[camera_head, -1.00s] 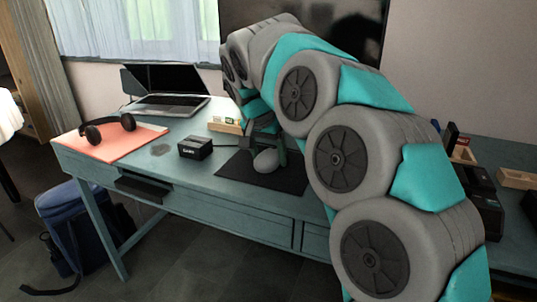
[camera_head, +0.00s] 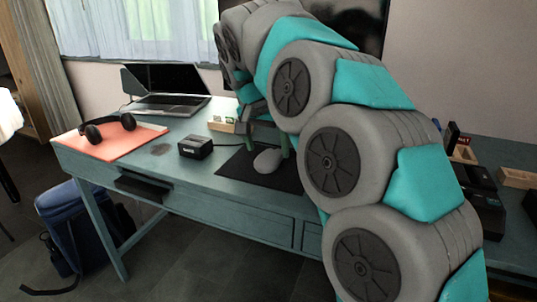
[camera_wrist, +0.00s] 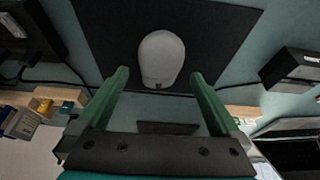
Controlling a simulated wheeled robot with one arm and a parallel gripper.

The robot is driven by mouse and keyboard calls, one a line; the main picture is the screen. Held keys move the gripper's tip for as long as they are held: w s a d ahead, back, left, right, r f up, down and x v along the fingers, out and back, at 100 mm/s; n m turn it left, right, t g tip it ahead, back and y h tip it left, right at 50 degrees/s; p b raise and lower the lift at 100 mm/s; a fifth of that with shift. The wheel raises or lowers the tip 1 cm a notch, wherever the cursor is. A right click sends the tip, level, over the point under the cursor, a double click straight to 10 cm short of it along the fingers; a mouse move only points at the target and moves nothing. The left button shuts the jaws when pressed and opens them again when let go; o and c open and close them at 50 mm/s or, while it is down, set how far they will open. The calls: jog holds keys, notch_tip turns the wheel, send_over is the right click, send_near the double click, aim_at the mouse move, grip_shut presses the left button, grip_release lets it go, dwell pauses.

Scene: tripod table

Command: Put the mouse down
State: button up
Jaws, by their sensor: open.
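The mouse (camera_head: 267,161) is a light grey, rounded shape resting on a black mouse pad (camera_head: 240,170) on the teal desk. It also shows in the wrist view (camera_wrist: 161,58), beyond the fingertips and between their lines. My gripper (camera_wrist: 160,75) has two green fingers spread wide apart, with nothing between them. In the head view my gripper (camera_head: 268,143) is just above and behind the mouse, partly hidden by my arm. The fingers look apart from the mouse.
A small black box (camera_head: 195,147) stands left of the pad. A wooden tray (camera_head: 222,125) is behind it. Headphones (camera_head: 108,127) lie on a pink mat (camera_head: 92,149), and an open laptop (camera_head: 167,104) stands at the back.

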jog(key=v, duration=0.8)
jog(key=shift+s+r, duration=0.15)
jog(key=shift+r, duration=0.1)
dwell(1.0)
